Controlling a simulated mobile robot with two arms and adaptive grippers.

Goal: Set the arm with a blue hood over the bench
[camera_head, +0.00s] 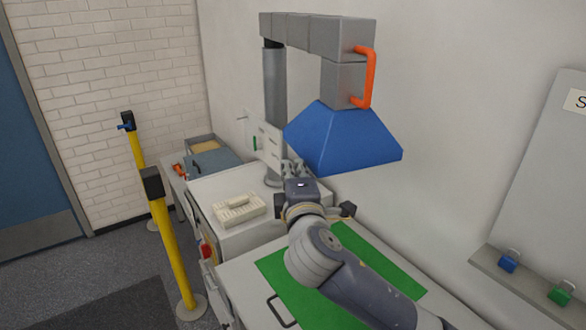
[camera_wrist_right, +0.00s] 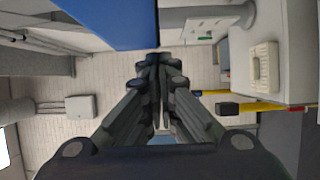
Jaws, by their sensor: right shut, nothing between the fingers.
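The blue hood (camera_head: 342,138) hangs from a grey jointed arm (camera_head: 315,35) on a grey post (camera_head: 274,88) against the wall. An orange handle (camera_head: 370,78) is on the right side of the arm's end, just above the hood. The bench (camera_head: 245,275) has a green mat (camera_head: 385,262) on it. My right gripper (camera_head: 292,170) is below and left of the hood, apart from the handle. In the right wrist view its fingers (camera_wrist_right: 158,62) are shut and empty, with the blue hood (camera_wrist_right: 110,18) at the top left. My left gripper is in no view.
A beige tray-like object (camera_head: 238,209) sits on the white cabinet beside the bench. Yellow posts (camera_head: 172,245) stand on the floor at left. A wall shelf at right holds a blue padlock (camera_head: 508,263) and a green padlock (camera_head: 559,294).

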